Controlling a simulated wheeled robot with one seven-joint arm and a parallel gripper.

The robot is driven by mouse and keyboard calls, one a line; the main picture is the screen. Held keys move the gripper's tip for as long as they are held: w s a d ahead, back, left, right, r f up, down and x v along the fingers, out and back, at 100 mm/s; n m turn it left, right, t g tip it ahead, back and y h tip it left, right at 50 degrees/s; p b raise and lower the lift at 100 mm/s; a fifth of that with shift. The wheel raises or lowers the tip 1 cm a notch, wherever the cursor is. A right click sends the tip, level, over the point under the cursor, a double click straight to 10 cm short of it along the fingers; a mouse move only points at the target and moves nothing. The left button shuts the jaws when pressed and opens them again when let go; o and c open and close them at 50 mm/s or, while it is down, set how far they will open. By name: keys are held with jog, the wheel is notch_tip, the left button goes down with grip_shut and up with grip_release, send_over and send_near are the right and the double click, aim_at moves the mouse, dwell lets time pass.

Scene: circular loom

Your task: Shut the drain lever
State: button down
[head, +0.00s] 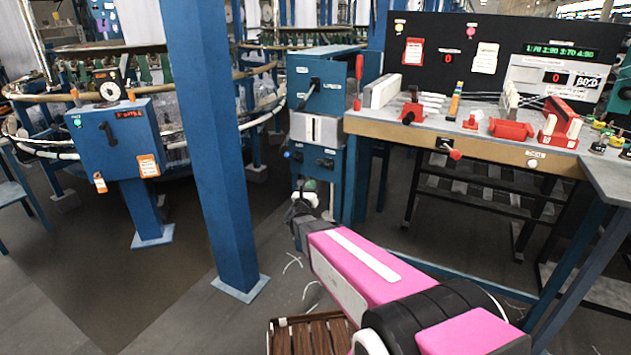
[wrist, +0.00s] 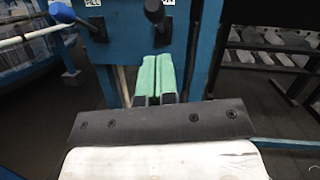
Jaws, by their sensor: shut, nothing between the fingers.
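The blue cabinet (head: 322,88) stands at the centre of the head view, with several levers and pale labels too small to read. A blue-ball lever (head: 286,155) sticks out at its lower left; it shows at the top left of the wrist view (wrist: 63,13). A black knob (wrist: 155,12) sits to its right, above my fingers. I cannot tell which lever is the drain lever. My gripper (head: 310,185) has green finger pads (wrist: 157,78), held together and empty. It is low in front of the cabinet, below the knobs; contact cannot be told.
A blue post (head: 205,140) stands left of my arm. A workbench (head: 465,145) with red fixtures is at the right, with its front edge close to the cabinet. A blue control box (head: 118,140) on a pedestal is at the left. A slatted brown crate (head: 308,335) is on the floor in front.

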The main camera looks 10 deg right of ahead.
jog(key=v, duration=0.3)
jog(key=shift+s+a+r, duration=0.25)
jog(key=shift+s+r, duration=0.05)
jog(key=shift+s, duration=0.15)
jog(key=s+a+f+n+g+y, duration=0.1)
jog(key=s+f+n+g+y, duration=0.4)
jog(key=n, duration=0.9)
jog(key=s+f+n+g+y, duration=0.35)
jog(key=n+y, duration=0.35)
jog(key=n, duration=0.7)
jog(key=s+d+n+g+h, duration=0.1)
jog(key=s+d+n+g, duration=0.3)
jog(key=s, duration=0.3)
jog(key=s+d+n+g+h, duration=0.1)
jog(key=s+d+n+g, duration=0.3)
jog(key=s+n+g, duration=0.2)
jog(key=s+n, duration=0.1)
jog(key=s, duration=0.1)
jog(key=shift+s+f+n, duration=0.3)
jog(key=shift+f, duration=0.1)
